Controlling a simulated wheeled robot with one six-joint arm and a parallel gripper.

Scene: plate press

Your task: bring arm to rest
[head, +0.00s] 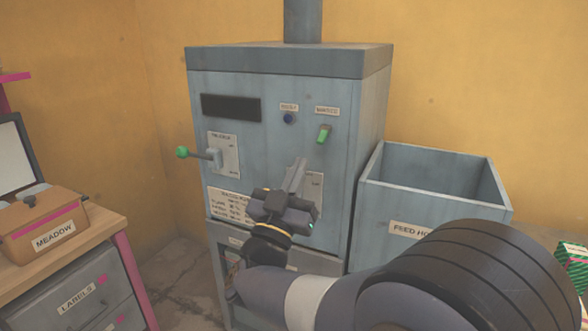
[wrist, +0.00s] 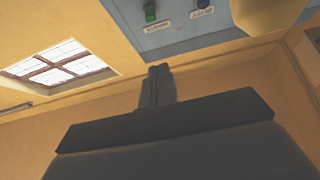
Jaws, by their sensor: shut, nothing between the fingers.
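My gripper (head: 296,174) is in front of the press (head: 281,145), a blue-grey cabinet with a dark top. Its fingers are together, with nothing between them, and point up and slightly right. In the wrist view my gripper (wrist: 157,72) also shows as closed fingers, and the press front (wrist: 190,35) is at the top. My arm reaches in from the lower right. The gripper and wrist cover part of the lower panel and its labels. I cannot tell whether the gripper touches the panel.
A green-knobbed lever (head: 183,152) sticks out at the press's left. A green switch (head: 324,133) and blue button (head: 288,118) sit above the gripper. An open feed bin (head: 433,190) stands right. A wooden desk (head: 92,241) with a brown box (head: 38,225) is left.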

